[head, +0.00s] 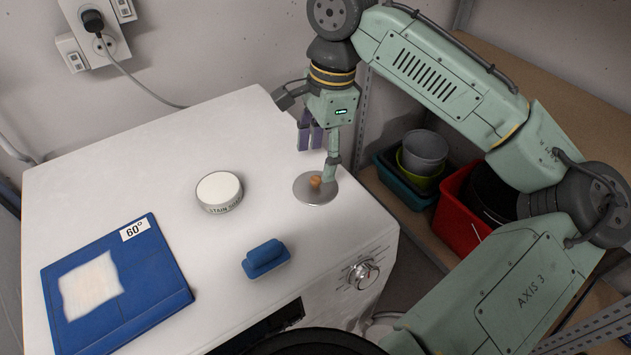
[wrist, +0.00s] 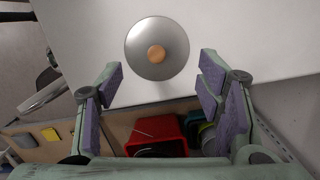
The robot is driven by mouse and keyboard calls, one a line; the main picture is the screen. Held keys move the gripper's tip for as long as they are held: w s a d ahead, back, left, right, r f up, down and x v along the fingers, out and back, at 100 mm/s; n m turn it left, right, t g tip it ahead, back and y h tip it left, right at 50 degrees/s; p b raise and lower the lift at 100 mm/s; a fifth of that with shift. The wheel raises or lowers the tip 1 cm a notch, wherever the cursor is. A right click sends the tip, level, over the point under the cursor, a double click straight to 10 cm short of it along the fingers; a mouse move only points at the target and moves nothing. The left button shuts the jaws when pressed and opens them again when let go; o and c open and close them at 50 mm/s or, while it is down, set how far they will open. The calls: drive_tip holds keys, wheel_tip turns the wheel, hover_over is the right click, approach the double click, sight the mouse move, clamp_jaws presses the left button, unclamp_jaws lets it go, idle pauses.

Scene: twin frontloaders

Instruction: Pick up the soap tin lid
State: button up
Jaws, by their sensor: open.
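The soap tin lid (head: 303,192) is a round grey metal disc with a small wooden knob. It lies flat near the right edge of the white machine top. It also shows in the wrist view (wrist: 140,62), ahead of the fingertips and between their lines. My gripper (head: 321,160) is open and empty above and beside the lid, pointing down; one finger overlaps the lid near its knob in the head view. I cannot tell whether it touches. In the wrist view my gripper (wrist: 160,78) has purple pads spread wide. The white round soap tin (head: 219,194) stands left of the lid.
A blue brush or sponge (head: 266,259) lies near the front edge. A red bin (head: 459,222) and stacked bowls (head: 424,150) stand on a wooden shelf at the right. A plug and cable (head: 97,40) are on the wall.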

sight(316, 179)
drive_tip(key=f, duration=0.1)
drive_tip(key=f+p, duration=0.1)
drive_tip(key=f, duration=0.3)
drive_tip(key=shift+s+a, duration=0.25)
drive_tip(key=shift+s, duration=0.05)
clamp_jaws()
idle(0.5)
